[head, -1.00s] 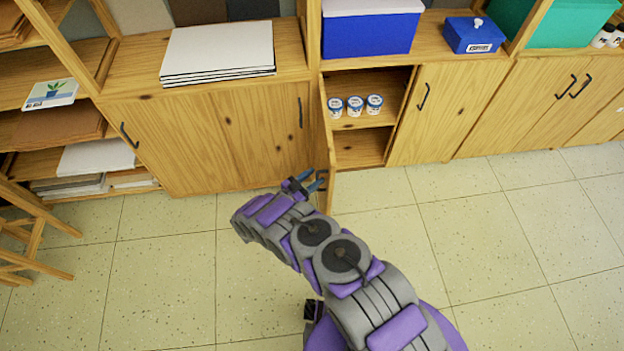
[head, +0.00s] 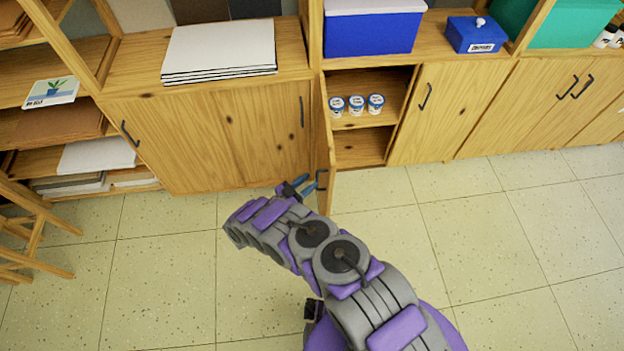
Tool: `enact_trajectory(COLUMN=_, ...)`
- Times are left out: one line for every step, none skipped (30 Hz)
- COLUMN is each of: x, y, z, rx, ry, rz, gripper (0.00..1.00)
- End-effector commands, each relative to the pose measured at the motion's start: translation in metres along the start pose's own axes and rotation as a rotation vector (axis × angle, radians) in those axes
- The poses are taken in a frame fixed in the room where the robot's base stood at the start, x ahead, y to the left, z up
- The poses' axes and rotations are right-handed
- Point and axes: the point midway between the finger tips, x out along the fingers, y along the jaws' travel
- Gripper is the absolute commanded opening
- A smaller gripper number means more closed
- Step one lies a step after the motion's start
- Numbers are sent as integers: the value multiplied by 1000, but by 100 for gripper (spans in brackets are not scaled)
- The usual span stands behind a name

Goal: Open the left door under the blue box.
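The large blue box (head: 371,34) with a pale lid stands on the cabinet top. The left door (head: 325,135) under it stands swung far out toward me, seen nearly edge-on. Its dark handle (head: 321,180) is on the door's left-facing side. Behind it the compartment shows a shelf (head: 352,122) with several small white-and-blue tubs (head: 356,105). My gripper (head: 309,184) is just left of the handle, its two blue fingers apart and nothing seen between them. I cannot tell whether a finger touches the handle.
The right door (head: 440,112) beside the compartment is shut. A closed cabinet (head: 225,140) with white boards (head: 219,50) on top stands left of the open door. A wooden stool (head: 32,235) stands at the left. Tiled floor (head: 490,240) is clear at the right.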

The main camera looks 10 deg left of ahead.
Motion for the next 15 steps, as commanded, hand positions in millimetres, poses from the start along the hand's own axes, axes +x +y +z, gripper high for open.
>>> enact_trajectory(x=-12, y=-1, z=2, rx=1, ry=-2, rz=-4, gripper=38)
enact_trajectory(x=-18, y=-2, z=2, rx=1, ry=-3, rz=-4, gripper=38)
enact_trajectory(x=-28, y=-2, z=2, rx=2, ry=-3, rz=-5, gripper=38)
enact_trajectory(x=-35, y=-1, z=2, rx=1, ry=-3, rz=-4, gripper=38)
enact_trajectory(x=-42, y=-2, z=2, rx=2, ry=-2, rz=-5, gripper=38)
enact_trajectory(x=-50, y=-2, z=2, rx=2, ry=-1, rz=-3, gripper=38)
enact_trajectory(x=-57, y=-2, z=2, rx=2, ry=-1, rz=-3, gripper=38)
enact_trajectory(x=-64, y=-1, z=2, rx=1, ry=-1, rz=-3, gripper=38)
enact_trajectory(x=-73, y=-2, z=3, rx=1, ry=-2, rz=-3, gripper=38)
enact_trajectory(x=-80, y=-2, z=3, rx=0, ry=-3, rz=-4, gripper=38)
enact_trajectory(x=-86, y=-2, z=4, rx=0, ry=-3, rz=-5, gripper=38)
enact_trajectory(x=-95, y=-1, z=4, rx=-1, ry=-4, rz=-5, gripper=38)
enact_trajectory(x=-101, y=-2, z=4, rx=0, ry=-3, rz=-5, gripper=38)
enact_trajectory(x=-106, y=-2, z=4, rx=0, ry=-2, rz=-4, gripper=38)
enact_trajectory(x=-113, y=-1, z=3, rx=-1, ry=-2, rz=-2, gripper=38)
